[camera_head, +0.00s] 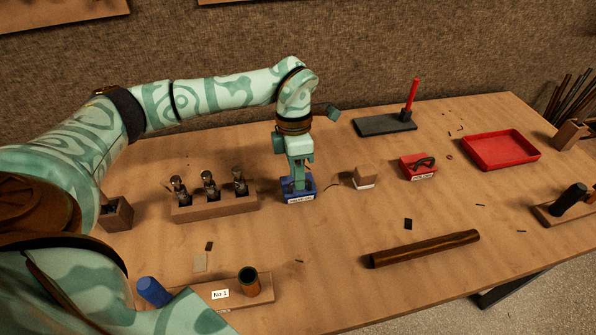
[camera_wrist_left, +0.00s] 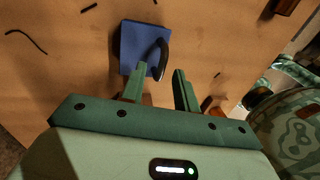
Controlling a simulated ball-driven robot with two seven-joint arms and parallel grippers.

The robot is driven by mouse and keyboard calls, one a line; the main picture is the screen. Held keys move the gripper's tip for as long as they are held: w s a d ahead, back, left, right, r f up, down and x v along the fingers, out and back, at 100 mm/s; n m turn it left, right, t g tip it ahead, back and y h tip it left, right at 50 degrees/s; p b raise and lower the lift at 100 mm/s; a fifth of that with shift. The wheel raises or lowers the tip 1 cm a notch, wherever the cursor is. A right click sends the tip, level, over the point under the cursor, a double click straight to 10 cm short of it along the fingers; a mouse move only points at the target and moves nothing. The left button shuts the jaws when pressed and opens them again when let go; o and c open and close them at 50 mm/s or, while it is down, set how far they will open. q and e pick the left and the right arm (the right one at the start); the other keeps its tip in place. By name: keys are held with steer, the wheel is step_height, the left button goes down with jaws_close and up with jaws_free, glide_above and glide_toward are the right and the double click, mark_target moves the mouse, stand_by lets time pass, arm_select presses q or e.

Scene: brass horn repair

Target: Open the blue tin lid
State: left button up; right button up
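The blue tin (camera_head: 300,196) with a white label on its front sits on the bench in the head view. In the left wrist view its blue lid (camera_wrist_left: 136,42) shows from above, with a dark curved handle (camera_wrist_left: 163,58). The lid looks closed. My left gripper (camera_head: 299,172) points down over the tin and partly hides its top. In the left wrist view the left gripper (camera_wrist_left: 160,72) is open, its fingers apart on either side of the handle's near end. I cannot tell whether they touch it. My right gripper is not in view.
A wooden block with several dark-topped tools (camera_head: 215,203) stands left of the tin. A dark rod (camera_head: 425,248) lies in front. Bench between is mostly clear.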

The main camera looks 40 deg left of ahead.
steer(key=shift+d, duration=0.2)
arm_select(q)
jaws_close()
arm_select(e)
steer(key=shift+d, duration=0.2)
